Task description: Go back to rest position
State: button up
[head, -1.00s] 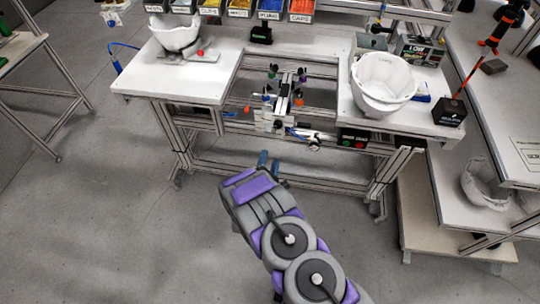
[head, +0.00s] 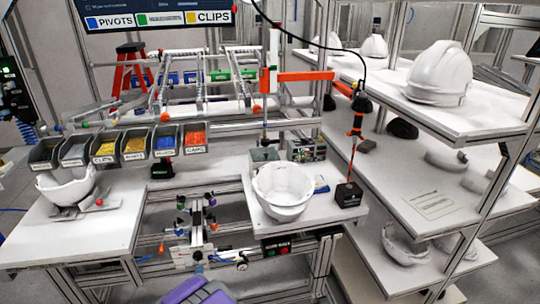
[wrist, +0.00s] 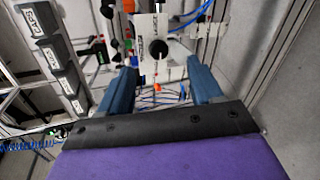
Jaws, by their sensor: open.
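My gripper (wrist: 161,92) shows in the wrist view as two blue fingers set wide apart, with nothing between them. Beyond the fingers is a white fixture plate with a black knob (wrist: 160,48). In the head view only the purple and grey top of my arm shows at the bottom edge, and the fingers are out of view. A white helmet shell (head: 283,190) lies open side up on the right part of the workbench (head: 95,237). Another white shell (head: 66,186) sits on a holder at the left part.
Parts bins (head: 120,148) stand along the back of the bench. A fixture (head: 197,232) fills the gap between its two wings. A shelf (head: 470,125) at right holds several shells. A black box with a red rod (head: 348,194) stands at the right bench edge.

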jog(key=d+r+m+g, duration=0.5)
jog(key=d+r+m, duration=0.2)
jog(key=r, duration=0.4)
jog(key=s+d+r+m+g, duration=0.3)
jog(key=s+d+r+m, duration=0.1)
jog(key=s+d+r, duration=0.5)
jog(key=s+d+r+m+g+h, duration=0.1)
jog(key=s+d+r+m+g, duration=0.1)
jog(key=s+d, duration=0.5)
jog(key=s+d+r+m+g+h, duration=0.1)
jog(key=s+d+r+m+g, duration=0.2)
jog(key=s, duration=1.2)
jog(key=s+d+r+m+g+h, duration=0.1)
jog(key=s+d+r+m, duration=0.4)
jog(key=s+d, duration=0.6)
jog(key=shift+d+r+m+g, duration=0.2)
jog(key=shift+d+m+g, duration=0.3)
jog(key=shift+m+g, duration=0.3)
